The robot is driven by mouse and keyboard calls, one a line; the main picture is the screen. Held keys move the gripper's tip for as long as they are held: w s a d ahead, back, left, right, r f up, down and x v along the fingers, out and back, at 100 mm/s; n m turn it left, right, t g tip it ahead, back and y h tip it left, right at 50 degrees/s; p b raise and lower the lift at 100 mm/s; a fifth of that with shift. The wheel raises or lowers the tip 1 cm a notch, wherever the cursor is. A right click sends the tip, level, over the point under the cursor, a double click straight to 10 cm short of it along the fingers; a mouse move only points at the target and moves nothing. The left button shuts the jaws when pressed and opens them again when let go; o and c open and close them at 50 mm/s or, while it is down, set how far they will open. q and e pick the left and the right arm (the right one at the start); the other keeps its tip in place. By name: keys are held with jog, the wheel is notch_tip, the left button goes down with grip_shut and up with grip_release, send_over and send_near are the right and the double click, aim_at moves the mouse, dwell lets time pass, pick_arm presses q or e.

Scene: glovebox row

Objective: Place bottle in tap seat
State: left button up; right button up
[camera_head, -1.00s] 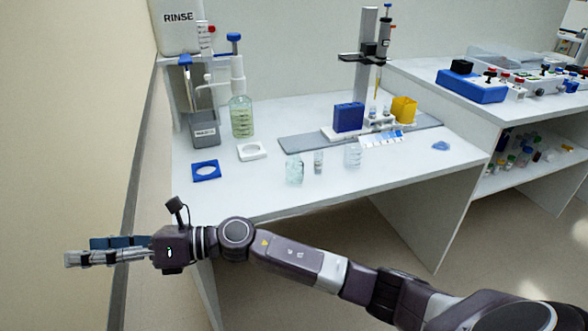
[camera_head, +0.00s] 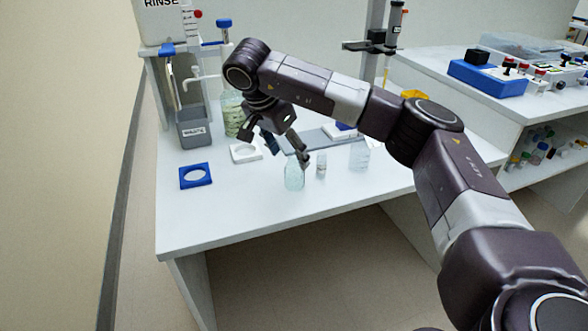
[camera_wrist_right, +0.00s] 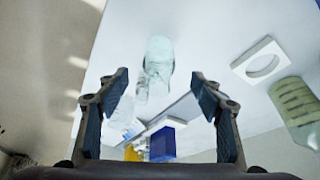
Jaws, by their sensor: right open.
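A clear, pale-tinted bottle (camera_head: 294,176) stands upright near the front of the white bench. It also shows in the right wrist view (camera_wrist_right: 158,55), beyond the fingertips. My right gripper (camera_head: 286,149) is open and empty, close above and behind this bottle in the picture; I cannot tell whether it touches. In the wrist view the open fingers (camera_wrist_right: 159,82) point towards the bottle. A white square seat with a round hole (camera_head: 245,152) lies to the left, also in the wrist view (camera_wrist_right: 262,62). A blue one (camera_head: 195,176) lies further left. My left gripper is not seen.
A small vial (camera_head: 321,164) and another clear bottle (camera_head: 359,156) stand right of the bottle. A greenish liquid bottle (camera_head: 231,114), partly hidden by my arm, and a grey bin (camera_head: 192,128) stand behind the seats. The front left of the bench is clear.

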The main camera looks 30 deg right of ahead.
aim_at(291, 169)
jog(key=x, duration=0.4)
jog(key=a+x, duration=0.1)
jog(key=x, duration=0.2)
jog(key=shift+s+f+b, duration=0.3)
jog(key=shift+b, duration=0.05)
jog(key=shift+w+f, duration=0.1)
jog(key=shift+f, duration=0.05)
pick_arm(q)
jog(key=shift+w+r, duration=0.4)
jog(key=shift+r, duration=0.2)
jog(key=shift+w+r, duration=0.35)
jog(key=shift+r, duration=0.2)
pick_arm(e)
jog(key=c, duration=1.4)
